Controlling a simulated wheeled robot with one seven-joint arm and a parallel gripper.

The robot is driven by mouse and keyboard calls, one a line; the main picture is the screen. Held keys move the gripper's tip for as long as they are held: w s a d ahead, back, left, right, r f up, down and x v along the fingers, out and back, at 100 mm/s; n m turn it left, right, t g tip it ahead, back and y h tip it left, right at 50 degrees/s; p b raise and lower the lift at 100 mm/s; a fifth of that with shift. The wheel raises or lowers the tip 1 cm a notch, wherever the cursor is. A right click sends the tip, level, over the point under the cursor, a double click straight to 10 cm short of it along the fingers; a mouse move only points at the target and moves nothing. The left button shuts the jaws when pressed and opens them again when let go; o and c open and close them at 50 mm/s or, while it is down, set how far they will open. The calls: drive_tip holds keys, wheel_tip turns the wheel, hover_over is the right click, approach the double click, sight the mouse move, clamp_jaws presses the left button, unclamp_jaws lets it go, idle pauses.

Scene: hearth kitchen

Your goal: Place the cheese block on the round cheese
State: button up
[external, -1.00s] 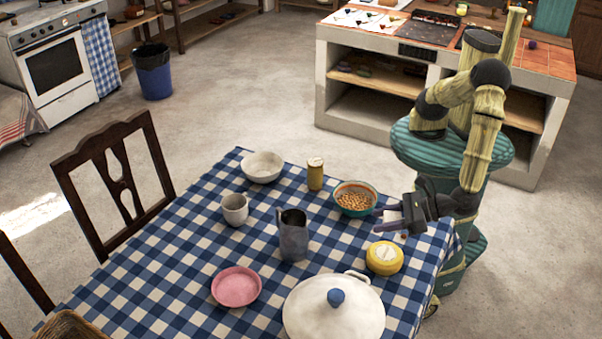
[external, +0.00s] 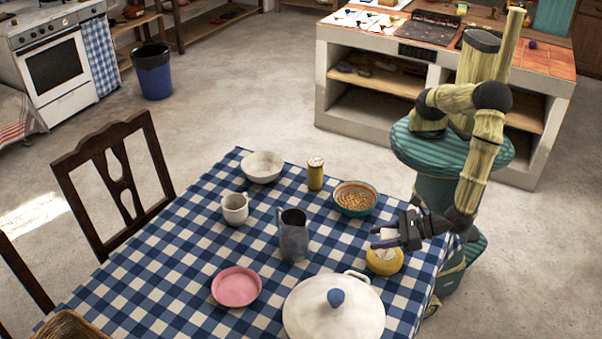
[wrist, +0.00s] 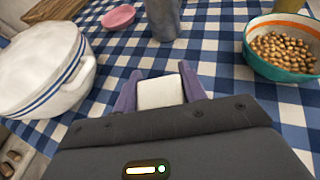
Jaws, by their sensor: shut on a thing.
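My gripper (external: 384,237) is shut on the cheese block (wrist: 160,93), a small whitish block between the two purple fingers in the wrist view. The round cheese (external: 384,267) is yellow with a pale top and sits on the checked tablecloth near the table's right edge in the external view. My gripper and the block are over the round cheese and partly cover its top. I cannot tell whether the block touches it. The round cheese is hidden in the wrist view.
A white lidded pot (external: 333,312) stands close in front of the round cheese. A bowl of chickpeas (external: 355,200) is behind it, and a grey jug (external: 293,238) is to its left. A pink dish (external: 236,287) lies farther left on the checked tablecloth (external: 170,262).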

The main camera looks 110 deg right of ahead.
sight(379, 252)
drive_tip(key=shift+f, duration=1.85)
drive_tip(key=shift+f, duration=0.1)
drive_tip(key=o, duration=1)
drive_tip(key=shift+s+a, duration=0.1)
drive_tip(key=v, duration=1.2)
